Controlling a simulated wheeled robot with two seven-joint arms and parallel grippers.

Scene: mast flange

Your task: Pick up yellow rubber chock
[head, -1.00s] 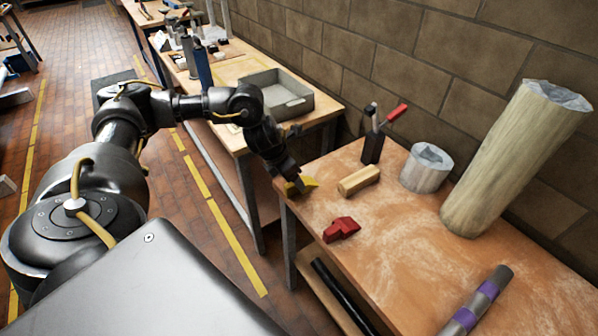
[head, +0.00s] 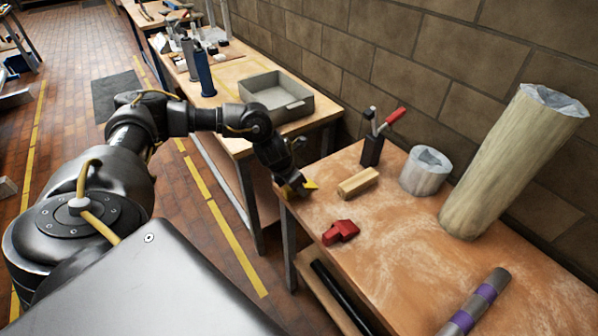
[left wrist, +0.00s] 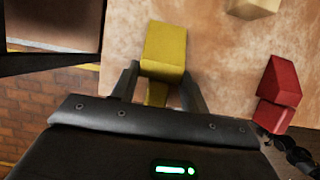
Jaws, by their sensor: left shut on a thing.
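The yellow rubber chock (head: 310,186) is at the near left corner of the right-hand workbench (head: 400,255). My left gripper (head: 296,188) is shut on it, pointing down at the bench corner. In the left wrist view the yellow chock (left wrist: 165,50) sits between the two fingers of my left gripper (left wrist: 160,85), and part of it sticks out beyond the fingertips. I cannot tell whether the chock touches the bench or is slightly above it. My right gripper is not in view.
A red block (head: 340,232) and a pale wooden block (head: 358,182) lie close by. Behind them are a dark holder with a red-handled tool (head: 372,150), a grey-white cylinder (head: 425,172) and a tall leaning column (head: 510,165). A grey tray (head: 290,108) stands on the farther bench.

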